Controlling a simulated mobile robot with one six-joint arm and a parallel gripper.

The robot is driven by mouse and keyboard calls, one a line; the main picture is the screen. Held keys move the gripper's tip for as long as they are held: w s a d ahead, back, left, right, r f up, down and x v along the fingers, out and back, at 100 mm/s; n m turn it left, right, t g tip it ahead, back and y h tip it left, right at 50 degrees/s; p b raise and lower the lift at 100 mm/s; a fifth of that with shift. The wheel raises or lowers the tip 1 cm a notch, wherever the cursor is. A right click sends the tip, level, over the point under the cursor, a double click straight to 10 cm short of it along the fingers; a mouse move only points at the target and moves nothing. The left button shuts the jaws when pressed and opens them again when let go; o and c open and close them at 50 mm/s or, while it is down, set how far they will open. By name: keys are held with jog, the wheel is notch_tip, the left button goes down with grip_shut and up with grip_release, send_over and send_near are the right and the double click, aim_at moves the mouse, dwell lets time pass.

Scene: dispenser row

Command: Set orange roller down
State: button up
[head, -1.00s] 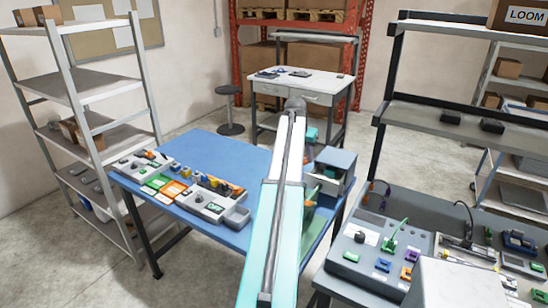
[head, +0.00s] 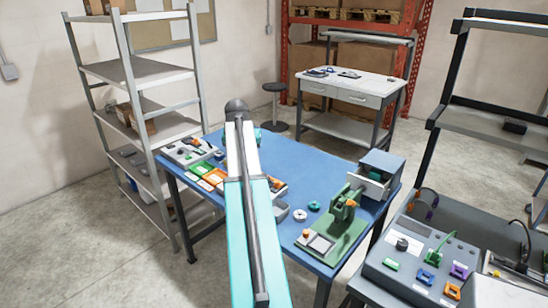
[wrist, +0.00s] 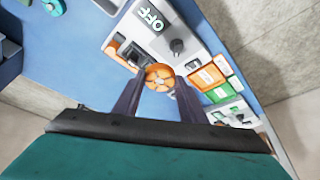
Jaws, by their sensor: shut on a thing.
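The orange roller (wrist: 160,77), a spoked wheel shape, is between the two dark fingers of my gripper (wrist: 159,84) in the wrist view. My gripper is shut on it. Behind the roller is a light grey dispenser unit (wrist: 170,18) with an OFF label, a black knob and a dark slot. In the head view part of the dispenser row (head: 182,152) shows at the left of the blue table (head: 310,170). My arm hides the middle of the row, and my gripper and the roller are hidden there. I cannot tell the roller's height above the surface.
Orange and green panels (wrist: 213,78) lie beside the dispenser unit. A green press-like device (head: 340,215), a small drawer box (head: 385,168) and two rings (head: 300,214) stand on the table's right. The table's back middle is clear. A shelf rack (head: 140,75) stands at left.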

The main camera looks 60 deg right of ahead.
jog(key=w+a+n+t+y+b, duration=0.1)
jog(key=w+a+n, duration=0.1)
jog(key=w+a, duration=0.5)
jog(key=w+a+f+n, duration=0.1)
jog(key=w+a+n, duration=0.15)
jog(key=a, duration=0.85)
jog(key=w+a+n+t+y+b, duration=0.1)
jog(key=w+a+n, duration=0.1)
jog(key=w+a, duration=0.6)
jog(key=a+f+n+y+b, duration=0.1)
jog(key=a+n, duration=0.5)
jog(key=a, duration=2.8)
jog(key=shift+w+a+f+y+b, duration=0.25)
jog(key=shift+y+b, duration=0.25)
jog(key=shift+b, duration=0.15)
jog(key=shift+s, duration=0.15)
